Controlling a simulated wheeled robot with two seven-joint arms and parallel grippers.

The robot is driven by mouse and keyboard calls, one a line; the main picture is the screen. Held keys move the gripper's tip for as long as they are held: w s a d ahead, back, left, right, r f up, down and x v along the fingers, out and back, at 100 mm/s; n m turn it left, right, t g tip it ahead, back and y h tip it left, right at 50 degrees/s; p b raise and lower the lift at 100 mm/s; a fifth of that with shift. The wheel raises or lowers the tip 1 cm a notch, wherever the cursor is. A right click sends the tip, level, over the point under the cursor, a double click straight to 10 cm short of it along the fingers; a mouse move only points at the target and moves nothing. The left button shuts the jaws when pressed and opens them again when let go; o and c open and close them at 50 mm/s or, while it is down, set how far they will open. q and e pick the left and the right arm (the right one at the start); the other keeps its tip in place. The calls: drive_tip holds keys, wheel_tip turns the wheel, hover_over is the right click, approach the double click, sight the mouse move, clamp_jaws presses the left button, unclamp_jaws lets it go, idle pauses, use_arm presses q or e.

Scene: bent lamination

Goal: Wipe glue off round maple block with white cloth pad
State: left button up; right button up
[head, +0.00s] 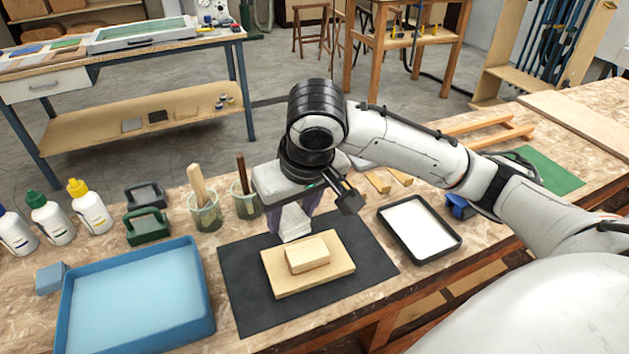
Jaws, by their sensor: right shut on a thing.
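A small pale wooden block (307,254) lies on a larger flat wooden board (335,273), both rectangular with softened corners, on a dark mat (250,307). No clearly round block shows, and I cannot make out glue on the wood. My right gripper (300,205) points down just behind the block, shut on a white cloth pad (296,227). The pad hangs at the block's far side, close to the board's back edge; I cannot tell whether it touches. Part of the pad is hidden by the gripper. My left gripper is not in view.
A blue tray (68,325) stands left of the mat, a black-rimmed white tray (389,212) right of it. Behind the mat are two cups with sticks (205,214) (246,203). Glue bottles (89,207) and a green clamp-like block (147,228) stand at left.

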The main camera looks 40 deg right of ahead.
drive_tip(key=w+d+f+m, duration=0.2)
drive_tip(key=w+d, duration=0.4)
drive_tip(key=d, duration=0.1)
drive_tip(key=shift+g, duration=0.3)
drive_tip(key=f, duration=0.3)
drive_tip(key=s+f, duration=0.1)
drive_tip(key=f, duration=0.5)
drive_tip(key=shift+s+a, duration=0.25)
drive_tip(key=shift+s, duration=0.15)
drive_tip(key=a, duration=0.1)
drive_tip(key=w+a, duration=0.1)
drive_tip(key=a, duration=0.3)
drive_tip(key=shift+w+r, duration=0.15)
drive_tip(key=shift+w, duration=0.1)
drive_tip(key=shift+h, duration=0.3)
drive_tip(key=d, duration=0.2)
drive_tip(key=s+d, duration=0.1)
drive_tip(key=d, duration=0.1)
drive_tip(key=shift+s+d, duration=0.2)
drive_tip(key=shift+d, duration=0.35)
drive_tip(key=shift+f, duration=0.35)
drive_tip(key=shift+a, duration=0.15)
